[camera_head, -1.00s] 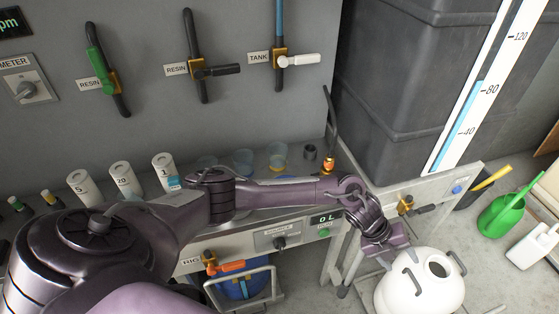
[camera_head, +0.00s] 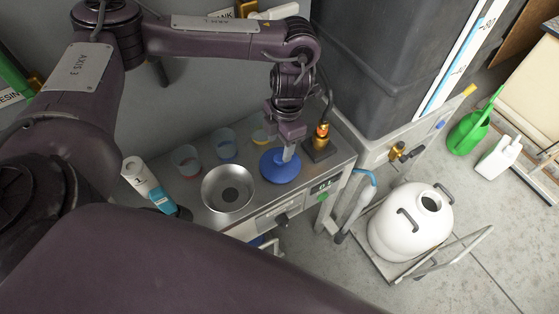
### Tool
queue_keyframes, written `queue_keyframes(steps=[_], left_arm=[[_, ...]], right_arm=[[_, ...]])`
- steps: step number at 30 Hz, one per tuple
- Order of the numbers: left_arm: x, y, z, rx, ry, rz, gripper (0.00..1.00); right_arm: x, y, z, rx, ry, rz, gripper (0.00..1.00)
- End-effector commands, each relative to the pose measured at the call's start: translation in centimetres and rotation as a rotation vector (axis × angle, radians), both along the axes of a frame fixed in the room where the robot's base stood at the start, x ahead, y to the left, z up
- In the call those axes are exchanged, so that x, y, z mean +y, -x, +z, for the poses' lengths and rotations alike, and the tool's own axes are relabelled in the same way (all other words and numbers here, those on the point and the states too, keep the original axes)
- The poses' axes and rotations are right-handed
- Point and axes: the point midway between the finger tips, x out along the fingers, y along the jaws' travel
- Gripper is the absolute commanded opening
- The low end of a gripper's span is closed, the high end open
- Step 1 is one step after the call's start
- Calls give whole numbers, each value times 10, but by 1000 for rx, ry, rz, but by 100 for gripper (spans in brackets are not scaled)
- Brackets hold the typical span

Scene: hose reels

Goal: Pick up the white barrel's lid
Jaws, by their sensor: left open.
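The white barrel (camera_head: 398,232) stands on the floor at the right in a metal-framed cart, its round mouth open and uncovered. A round blue lid (camera_head: 275,171) lies on the metal bench, beside a steel bowl. My left gripper (camera_head: 288,154) points down at the lid, with its fingers over the lid's upper right part. It is open; whether the fingers touch the lid, I cannot tell. The lid's middle is partly hidden by the fingers. My right gripper is out of view.
The steel bowl (camera_head: 228,188) sits left of the lid. Clear cups (camera_head: 186,160) stand behind it, and a white bottle (camera_head: 139,172) at the left. A black and brass fitting (camera_head: 321,140) is close to the gripper's right. A green watering can (camera_head: 467,133) stands on the floor.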

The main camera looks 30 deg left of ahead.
Motion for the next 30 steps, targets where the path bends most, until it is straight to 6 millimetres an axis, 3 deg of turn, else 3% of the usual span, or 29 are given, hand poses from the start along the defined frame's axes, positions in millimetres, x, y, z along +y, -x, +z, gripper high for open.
queue_keyframes(steps=[9,19,30], left_arm=[[-5,2,-44,2,1,1,56],[-5,2,-48,-1,0,1,54],[-5,2,-47,0,1,1,7]], right_arm=[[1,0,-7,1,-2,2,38],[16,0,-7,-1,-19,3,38],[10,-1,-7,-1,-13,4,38]])
